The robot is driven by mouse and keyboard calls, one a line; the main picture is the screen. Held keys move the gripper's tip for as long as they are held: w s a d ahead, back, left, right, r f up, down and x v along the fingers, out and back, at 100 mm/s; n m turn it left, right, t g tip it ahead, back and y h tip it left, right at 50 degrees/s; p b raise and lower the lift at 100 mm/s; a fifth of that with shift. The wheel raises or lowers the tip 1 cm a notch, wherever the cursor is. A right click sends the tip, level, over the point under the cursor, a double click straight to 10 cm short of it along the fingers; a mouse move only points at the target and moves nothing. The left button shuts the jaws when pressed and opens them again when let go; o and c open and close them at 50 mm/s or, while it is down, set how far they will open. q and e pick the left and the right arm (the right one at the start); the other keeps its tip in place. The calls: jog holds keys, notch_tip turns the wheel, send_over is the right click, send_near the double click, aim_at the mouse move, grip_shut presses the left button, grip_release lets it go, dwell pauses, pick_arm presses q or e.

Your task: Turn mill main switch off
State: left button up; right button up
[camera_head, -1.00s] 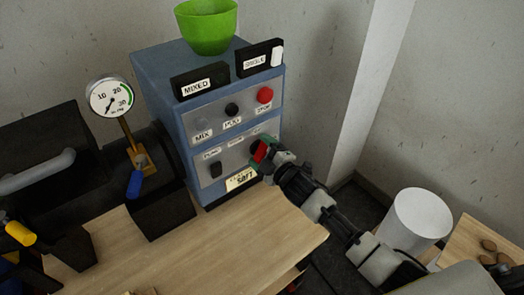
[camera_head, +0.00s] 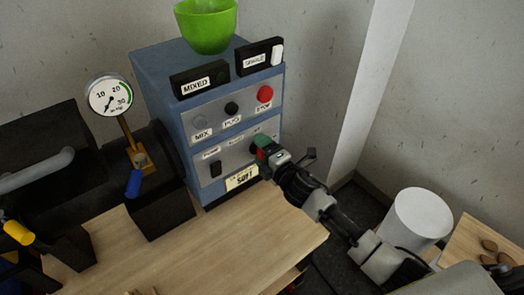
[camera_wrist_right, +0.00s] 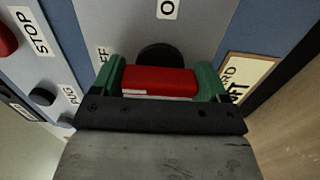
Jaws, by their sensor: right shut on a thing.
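The blue control cabinet (camera_head: 165,85) stands at the back of the wooden bench. My right gripper (camera_head: 262,147) is at the lower right of its front panel. In the right wrist view its green fingers (camera_wrist_right: 160,82) are shut on a red switch handle (camera_wrist_right: 158,80), one finger on each side. A black round base (camera_wrist_right: 160,55) shows behind the red handle, against the grey panel. In the head view the gripper hides most of this switch. The label text beside it is partly cut off. My left gripper is not in view.
Above the switch are a red STOP button (camera_head: 265,94), a black PUG knob (camera_head: 232,109) and a MIX knob (camera_head: 201,122). A pressure gauge (camera_head: 110,96) stands left of the cabinet. A white cylinder (camera_head: 420,215) stands at right.

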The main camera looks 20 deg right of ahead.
jog(key=shift+f, duration=0.1)
jog(key=o, duration=0.9)
jog(key=b+v, duration=0.1)
jog(key=v, duration=0.9)
jog(key=shift+s+d, duration=0.15)
jog(key=shift+s, duration=0.25)
